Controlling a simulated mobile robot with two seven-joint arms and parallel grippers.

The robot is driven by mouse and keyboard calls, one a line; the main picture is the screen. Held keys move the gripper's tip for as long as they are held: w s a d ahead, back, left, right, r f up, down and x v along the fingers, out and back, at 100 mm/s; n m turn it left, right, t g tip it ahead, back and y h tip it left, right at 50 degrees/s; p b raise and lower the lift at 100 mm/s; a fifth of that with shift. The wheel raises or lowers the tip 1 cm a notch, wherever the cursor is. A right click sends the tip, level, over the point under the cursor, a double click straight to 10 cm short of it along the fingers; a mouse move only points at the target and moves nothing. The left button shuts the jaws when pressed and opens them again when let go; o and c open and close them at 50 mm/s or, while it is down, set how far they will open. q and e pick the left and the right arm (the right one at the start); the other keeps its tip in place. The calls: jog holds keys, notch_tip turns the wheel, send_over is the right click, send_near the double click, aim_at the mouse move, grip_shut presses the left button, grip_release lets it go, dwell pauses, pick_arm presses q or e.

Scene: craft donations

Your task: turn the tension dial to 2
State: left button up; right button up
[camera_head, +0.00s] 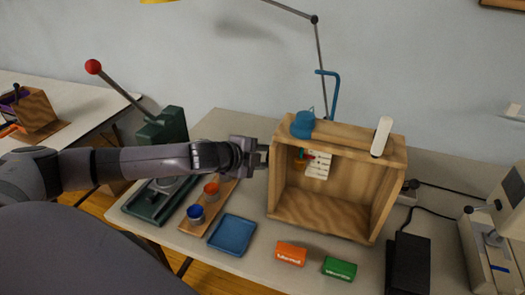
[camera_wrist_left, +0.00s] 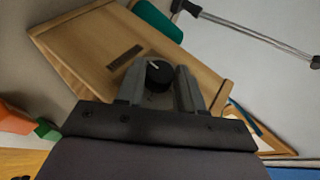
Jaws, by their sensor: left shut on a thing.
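The tension dial (camera_wrist_left: 158,75) is a round black knob with a white pointer line, on the wooden side panel (camera_wrist_left: 95,45) in the left wrist view. The pointer slants to the upper left there; I cannot read any numbers around it. My left gripper (camera_head: 262,154) is shut on the dial, with one grey finger on each side of it in the left wrist view. In the head view it reaches the left side of the open wooden box (camera_head: 325,215), and the dial is hidden. My right gripper is not in view.
A blue spool (camera_head: 303,123) and a white lever (camera_head: 381,137) are on the box's top. A blue tray (camera_head: 232,234), an orange block (camera_head: 291,253) and a green block (camera_head: 339,268) lie in front. A green press (camera_head: 166,128) stands behind my left arm.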

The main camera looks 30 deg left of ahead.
pick_arm(q)
jog(key=shift+w+a+r+n+g+h, duration=0.1)
jog(key=shift+w+r+n+g+h, duration=0.15)
jog(key=shift+g, duration=1)
jog(key=shift+w+d+r+n+g+h, duration=0.1)
jog(key=shift+n+g, duration=0.25)
jog(key=shift+g, duration=0.85)
jog(key=shift+w+a+r+n+g+h, duration=0.1)
jog(key=shift+w+r+n+g+h, duration=0.15)
jog(key=shift+g, duration=1)
jog(key=shift+f, duration=0.15)
jog(key=o, duration=1)
jog(key=shift+b+v, duration=0.35)
jog(key=shift+v, duration=3.25)
